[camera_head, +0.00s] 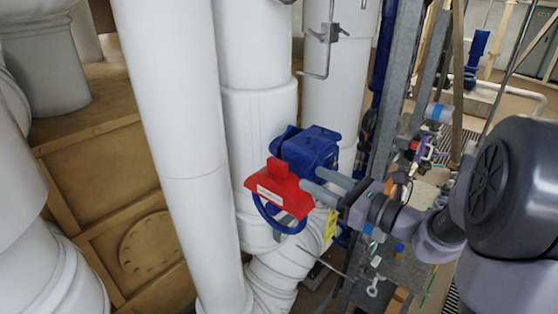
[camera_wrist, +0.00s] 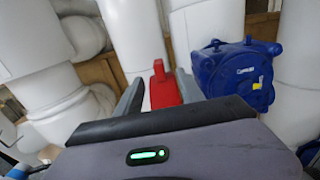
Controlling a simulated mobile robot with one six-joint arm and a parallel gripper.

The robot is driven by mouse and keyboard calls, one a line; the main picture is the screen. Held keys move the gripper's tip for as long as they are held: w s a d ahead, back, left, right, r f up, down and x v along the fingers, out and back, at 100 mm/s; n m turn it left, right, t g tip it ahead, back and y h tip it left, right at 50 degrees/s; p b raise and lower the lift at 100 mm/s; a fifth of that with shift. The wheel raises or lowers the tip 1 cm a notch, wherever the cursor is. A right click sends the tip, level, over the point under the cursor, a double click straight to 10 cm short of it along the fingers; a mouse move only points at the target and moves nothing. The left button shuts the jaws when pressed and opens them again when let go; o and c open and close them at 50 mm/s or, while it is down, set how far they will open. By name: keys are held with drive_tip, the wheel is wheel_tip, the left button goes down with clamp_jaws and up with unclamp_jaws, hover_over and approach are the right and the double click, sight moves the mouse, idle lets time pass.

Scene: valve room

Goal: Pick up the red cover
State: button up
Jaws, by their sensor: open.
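The red cover (camera_head: 280,189) sits on the blue handwheel (camera_head: 275,217) of a valve and hides its upper part. It has a raised tab on top and a pale label. My gripper (camera_head: 311,179) is open, its fingertips close to the cover's right edge in the head view.
Thick white pipes (camera_head: 178,120) rise behind and left of the valve. A yellow tag (camera_head: 330,226) hangs below my fingers. A grey metal post (camera_head: 398,75) stands close behind my arm. Brown panelling (camera_head: 105,190) lies to the left.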

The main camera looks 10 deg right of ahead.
drive_tip(key=p, duration=0.2)
approach(268, 158)
drive_tip(key=x, duration=0.4)
drive_tip(key=shift+w+d+f, duration=0.1)
drive_tip(key=shift+w+f, duration=0.2)
drive_tip(key=shift+w, duration=0.2)
drive_tip(key=p+x, duration=0.1)
drive_tip(key=x, duration=0.5)
drive_tip(key=shift+r, duration=0.1)
drive_tip(key=shift+s, duration=0.1)
drive_tip(key=shift+s+r, duration=0.1)
drive_tip(key=shift+c, duration=1)
clamp_jaws()
